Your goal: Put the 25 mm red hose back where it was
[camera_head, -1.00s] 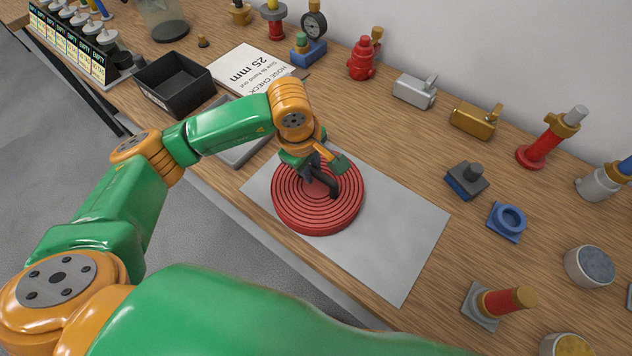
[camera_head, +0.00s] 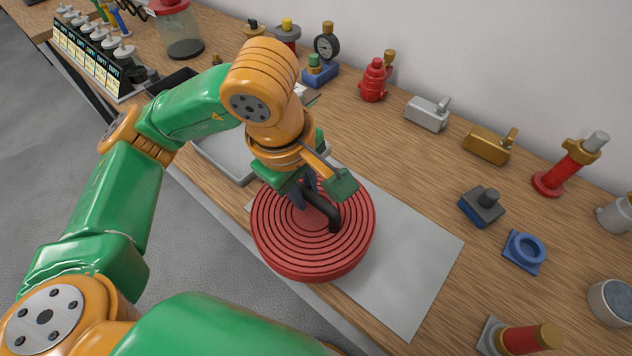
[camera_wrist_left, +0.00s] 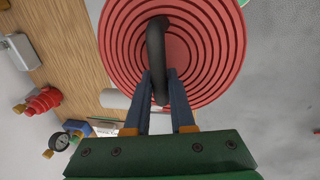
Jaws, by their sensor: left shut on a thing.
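The red hose (camera_head: 285,255) is a flat coil with a dark arched handle (camera_head: 330,215) at its middle. My left gripper (camera_head: 316,198) is above the coil, shut on this handle. In the left wrist view the two fingers (camera_wrist_left: 160,95) stand on either side of the handle, and the coil (camera_wrist_left: 215,50) spreads out beyond them. The coil looks raised above the light grey mat (camera_head: 410,270), over its left part. The size label of the hose cannot be read. My right gripper is not in view.
A grey tray (camera_head: 222,155) lies left of the hose, partly behind my arm. A black box (camera_head: 172,82) and the hose card are mostly hidden by the arm. Valves and fittings, including a red hydrant (camera_head: 374,82) and a blue ring (camera_head: 524,251), stand behind and right. The mat's right part is bare.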

